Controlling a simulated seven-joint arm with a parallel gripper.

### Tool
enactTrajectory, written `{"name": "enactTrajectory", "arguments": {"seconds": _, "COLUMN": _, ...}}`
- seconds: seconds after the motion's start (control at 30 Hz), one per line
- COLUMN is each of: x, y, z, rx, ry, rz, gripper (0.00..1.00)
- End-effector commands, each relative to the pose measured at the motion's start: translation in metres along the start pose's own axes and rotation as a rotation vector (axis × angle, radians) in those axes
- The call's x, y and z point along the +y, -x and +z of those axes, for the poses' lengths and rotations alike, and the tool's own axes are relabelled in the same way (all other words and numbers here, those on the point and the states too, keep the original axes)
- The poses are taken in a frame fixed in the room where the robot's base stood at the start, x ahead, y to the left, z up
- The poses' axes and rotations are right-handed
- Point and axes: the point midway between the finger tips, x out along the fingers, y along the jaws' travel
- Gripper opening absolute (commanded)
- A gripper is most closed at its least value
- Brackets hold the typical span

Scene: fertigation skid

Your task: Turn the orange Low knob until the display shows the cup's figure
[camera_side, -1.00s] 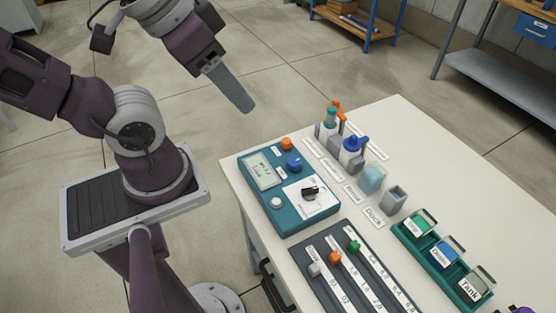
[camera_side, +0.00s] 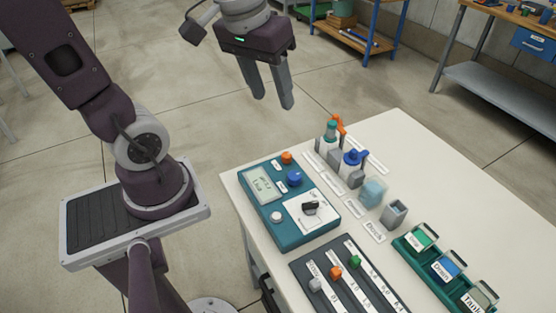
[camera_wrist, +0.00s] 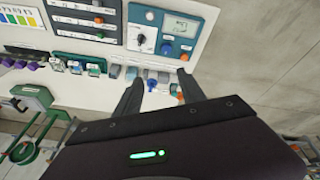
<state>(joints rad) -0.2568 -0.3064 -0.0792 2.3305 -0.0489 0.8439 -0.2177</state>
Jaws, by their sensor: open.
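A teal control box (camera_side: 297,237) sits on the near left of the table, with a display (camera_side: 263,184) whose figure is too small to read. An orange knob (camera_side: 287,157) is at its back corner; its label is unreadable here. It also shows in the wrist view (camera_wrist: 184,57). A blue knob (camera_side: 294,178) is beside it. A pale blue translucent cup (camera_side: 372,190) stands right of the box; no figure on it is readable. My gripper (camera_side: 273,102) is open and empty, high above and behind the box, apart from the orange knob.
A black selector (camera_side: 310,208) and white button (camera_side: 277,216) share the box. Bottles with blue (camera_side: 354,158) and orange tops stand to its right. A dark slider panel (camera_side: 350,290) lies in front, and a green rack (camera_side: 445,265) at right. The table's far right is clear.

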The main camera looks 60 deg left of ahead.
Motion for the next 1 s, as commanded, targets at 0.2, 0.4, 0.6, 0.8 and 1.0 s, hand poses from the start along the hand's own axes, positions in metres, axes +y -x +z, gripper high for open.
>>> {"name": "enactTrajectory", "arguments": {"seconds": 0.2, "x": -0.047, "y": -0.114, "z": -0.078, "rx": -0.289, "ry": 0.599, "rz": -0.032, "gripper": 0.47}}
{"name": "enactTrajectory", "arguments": {"seconds": 0.4, "x": -0.094, "y": -0.209, "z": -0.094, "rx": -0.479, "ry": 1.043, "rz": -0.005, "gripper": 0.47}}
{"name": "enactTrajectory", "arguments": {"seconds": 0.6, "x": -0.106, "y": -0.242, "z": -0.09, "rx": -0.537, "ry": 1.182, "rz": 0.008, "gripper": 0.47}}
{"name": "enactTrajectory", "arguments": {"seconds": 0.8, "x": -0.094, "y": -0.275, "z": -0.074, "rx": -0.54, "ry": 1.178, "rz": 0.007, "gripper": 0.47}}
{"name": "enactTrajectory", "arguments": {"seconds": 1.0, "x": -0.088, "y": -0.297, "z": -0.065, "rx": -0.536, "ry": 1.177, "rz": 0.007, "gripper": 0.47}}
